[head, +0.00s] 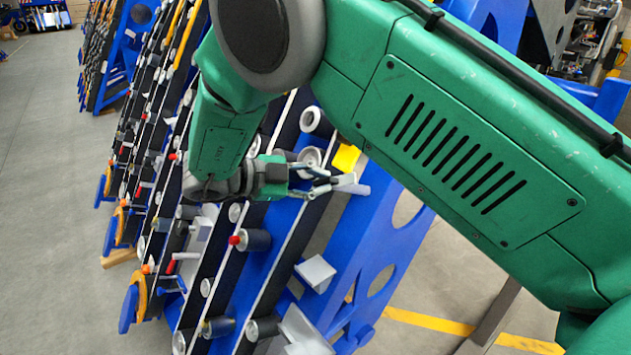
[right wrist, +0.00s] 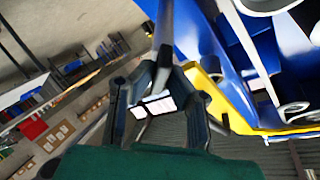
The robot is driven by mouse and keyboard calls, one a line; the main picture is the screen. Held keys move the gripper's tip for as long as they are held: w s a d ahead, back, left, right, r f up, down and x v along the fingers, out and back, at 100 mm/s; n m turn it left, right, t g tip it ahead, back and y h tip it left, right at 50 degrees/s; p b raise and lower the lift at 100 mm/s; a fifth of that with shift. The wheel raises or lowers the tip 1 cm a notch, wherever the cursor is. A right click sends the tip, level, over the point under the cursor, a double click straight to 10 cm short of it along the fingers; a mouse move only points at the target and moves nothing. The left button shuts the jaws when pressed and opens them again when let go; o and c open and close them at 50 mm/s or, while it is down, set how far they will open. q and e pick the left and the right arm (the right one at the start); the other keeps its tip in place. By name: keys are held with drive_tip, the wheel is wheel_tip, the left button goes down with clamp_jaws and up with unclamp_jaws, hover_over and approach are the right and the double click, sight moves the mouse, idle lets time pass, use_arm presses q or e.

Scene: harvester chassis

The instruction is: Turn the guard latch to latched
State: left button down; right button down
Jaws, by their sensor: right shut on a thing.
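My right gripper (head: 328,183) reaches in from the right on a green arm, at the right edge of the blue chassis. Its thin fingers are closed on a small light grey piece (head: 352,186), which looks like the guard latch handle, just below a yellow plate (head: 346,157). In the right wrist view, my right gripper (right wrist: 165,80) has its fingertips together at a dark grey bar (right wrist: 164,30) that runs up out of the picture. The latch's pivot and its exact angle cannot be made out. My left gripper is not in view.
The blue chassis (head: 362,255) carries rows of rollers and cylinders, with a red-tipped one (head: 255,240) below my gripper. A grey bracket (head: 316,273) sticks out lower down. My green arm covers much of the upper right. Open floor (head: 45,170) lies at left.

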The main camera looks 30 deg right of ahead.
drive_tip(key=shift+s+d+f+n, duration=0.2)
drive_tip(key=shift+d+n, duration=0.1)
drive_tip(key=shift+d, duration=0.05)
drive_tip(key=shift+d+n+h+p, duration=0.1)
drive_tip(key=shift+n+h+p, duration=0.2)
drive_tip(key=shift+n+p, duration=0.25)
idle(1.2)
